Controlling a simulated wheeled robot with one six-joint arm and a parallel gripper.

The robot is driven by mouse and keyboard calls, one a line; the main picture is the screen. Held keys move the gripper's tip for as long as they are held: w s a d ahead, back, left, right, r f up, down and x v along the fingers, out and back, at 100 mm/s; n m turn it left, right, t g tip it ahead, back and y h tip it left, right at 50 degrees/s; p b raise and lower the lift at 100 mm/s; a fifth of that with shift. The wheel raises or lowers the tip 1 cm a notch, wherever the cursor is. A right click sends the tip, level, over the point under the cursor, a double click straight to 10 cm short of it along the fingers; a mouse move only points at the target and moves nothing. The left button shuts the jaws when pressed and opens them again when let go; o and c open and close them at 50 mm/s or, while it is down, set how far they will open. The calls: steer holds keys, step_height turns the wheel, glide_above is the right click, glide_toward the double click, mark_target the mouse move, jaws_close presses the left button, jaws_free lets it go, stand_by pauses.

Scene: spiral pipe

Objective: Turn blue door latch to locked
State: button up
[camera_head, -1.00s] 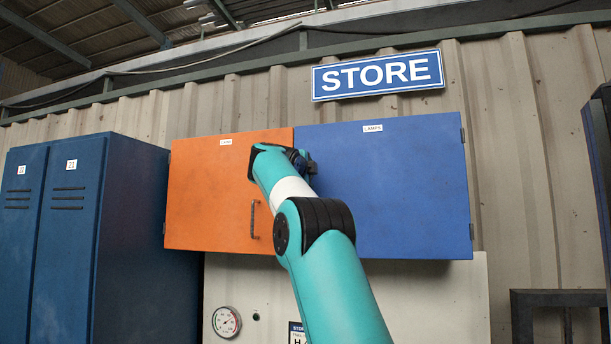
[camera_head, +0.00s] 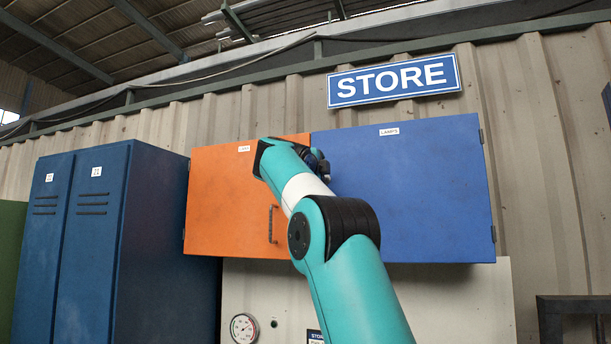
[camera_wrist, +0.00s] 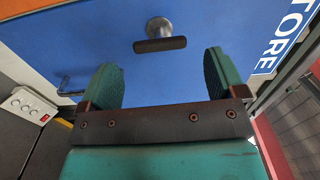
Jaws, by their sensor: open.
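The blue door (camera_head: 420,200), labelled LAMPS, is closed beside the orange door in the head view. In the wrist view the blue door (camera_wrist: 150,80) fills most of the background. Its latch (camera_wrist: 160,45) is a dark bar on a round metal base, lying roughly level across the picture. My gripper (camera_wrist: 160,72) is open and empty, with its two green fingers below the latch in the picture, apart from each other, and the bar showing beyond the gap between them. No contact with the latch is visible. In the head view my arm hides the latch and most of the gripper.
The orange door (camera_head: 225,205) with a dark handle adjoins on the left. Blue lockers (camera_head: 95,240) stand further left. A STORE sign (camera_head: 394,82) hangs above. A bar handle (camera_wrist: 68,87) and a white switch box (camera_wrist: 30,104) show left in the wrist view.

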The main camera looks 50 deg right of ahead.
steer(key=b+v, duration=0.2)
steer(key=v, duration=1)
steer(key=shift+a+b, duration=0.2)
steer(key=shift+b, duration=0.15)
steer(key=shift+s, duration=0.1)
